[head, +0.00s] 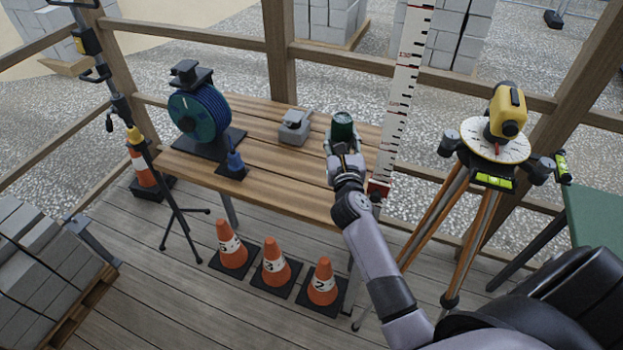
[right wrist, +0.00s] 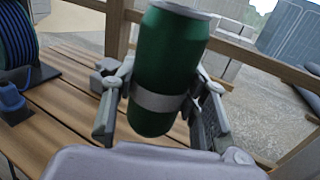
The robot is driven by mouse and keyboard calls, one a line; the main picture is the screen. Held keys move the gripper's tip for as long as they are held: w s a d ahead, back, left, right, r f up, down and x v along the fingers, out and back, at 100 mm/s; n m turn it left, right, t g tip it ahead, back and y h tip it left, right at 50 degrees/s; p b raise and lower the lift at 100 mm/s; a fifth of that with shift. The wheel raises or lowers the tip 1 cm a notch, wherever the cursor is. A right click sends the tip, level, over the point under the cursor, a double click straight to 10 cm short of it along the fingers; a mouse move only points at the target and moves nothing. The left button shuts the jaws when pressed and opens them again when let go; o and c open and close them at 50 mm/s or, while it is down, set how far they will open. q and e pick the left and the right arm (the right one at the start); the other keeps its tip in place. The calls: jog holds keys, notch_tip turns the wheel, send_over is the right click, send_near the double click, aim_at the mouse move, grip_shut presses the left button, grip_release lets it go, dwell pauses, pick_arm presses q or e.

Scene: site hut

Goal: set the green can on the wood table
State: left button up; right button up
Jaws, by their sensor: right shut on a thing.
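The green can (head: 342,126) is upright in my right gripper (head: 344,148), over the right end of the wood table (head: 270,179). In the right wrist view the can (right wrist: 170,62) stands between the two fingers of the gripper (right wrist: 163,108), with a grey band around its lower part. The fingers are shut on it. The can's base seems to be at or just above the slats; I cannot tell whether it touches. The table also shows in the right wrist view (right wrist: 62,110). My left gripper is not in view.
A blue cable reel (head: 200,112), a small blue item (head: 234,162) and a grey box (head: 295,127) stand on the table. A levelling staff (head: 402,90) and a yellow instrument on a tripod (head: 507,112) stand right. Orange cones (head: 274,262) stand in front. The table's middle is clear.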

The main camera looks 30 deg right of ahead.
jog(key=shift+w+d+f+b, duration=0.4)
jog(key=shift+w+d+f, duration=0.1)
notch_tip(320, 180, down, 19)
jog(key=b, duration=1.4)
jog(key=shift+w+a+r, duration=0.1)
jog(key=shift+r, duration=0.05)
jog(key=shift+r, duration=0.1)
jog(key=shift+f, duration=0.25)
jog(key=o, duration=0.8)
jog(key=shift+r, duration=0.1)
